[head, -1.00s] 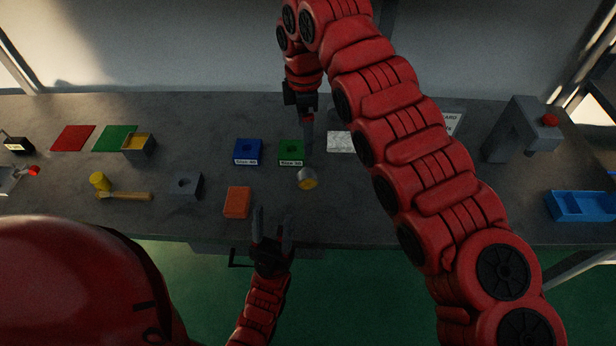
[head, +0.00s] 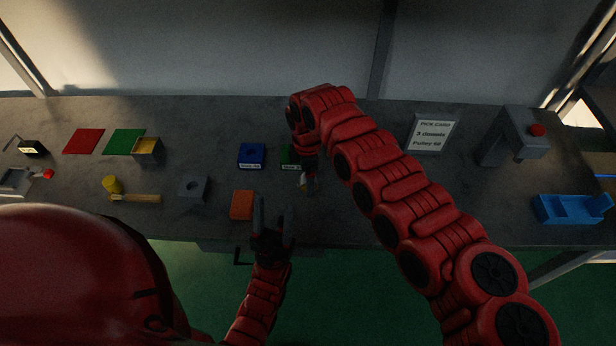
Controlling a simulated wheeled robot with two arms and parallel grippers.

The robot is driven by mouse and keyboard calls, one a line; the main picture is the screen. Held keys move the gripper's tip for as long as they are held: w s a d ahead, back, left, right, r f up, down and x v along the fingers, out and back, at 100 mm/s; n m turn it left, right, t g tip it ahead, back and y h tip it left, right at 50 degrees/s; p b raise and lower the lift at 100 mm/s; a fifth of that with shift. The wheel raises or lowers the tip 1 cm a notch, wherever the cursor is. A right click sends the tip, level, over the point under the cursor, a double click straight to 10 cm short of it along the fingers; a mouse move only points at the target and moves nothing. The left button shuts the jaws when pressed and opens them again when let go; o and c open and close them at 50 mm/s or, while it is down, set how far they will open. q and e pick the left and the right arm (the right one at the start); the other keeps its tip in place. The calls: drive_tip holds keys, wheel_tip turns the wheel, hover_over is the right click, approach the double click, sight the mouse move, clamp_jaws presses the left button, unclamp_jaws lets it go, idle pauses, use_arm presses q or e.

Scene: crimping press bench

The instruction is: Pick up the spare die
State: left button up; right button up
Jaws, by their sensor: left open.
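Several die-like blocks lie on the bench; I cannot tell for sure which is the spare die. A plain grey block with a round hole (head: 192,188) sits left of an orange block (head: 242,205). A labelled blue block (head: 251,154) and a labelled green block (head: 287,156), partly hidden by my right arm, stand behind. My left gripper (head: 274,204) is open and empty at the bench's front edge, just right of the orange block. My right gripper (head: 306,178) is low over a small silver cylinder (head: 306,185), mostly hidden by its arm; its jaws are unclear.
A yellow-headed mallet (head: 135,198), red mat (head: 83,141), green mat (head: 122,141) and yellow-topped box (head: 147,148) lie left. A pick card (head: 432,132), grey press (head: 515,140) and blue bin (head: 572,209) stand right. My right arm crosses the middle.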

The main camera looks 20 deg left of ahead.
drive_tip(key=shift+w, duration=0.1)
clamp_jaws()
idle(0.4)
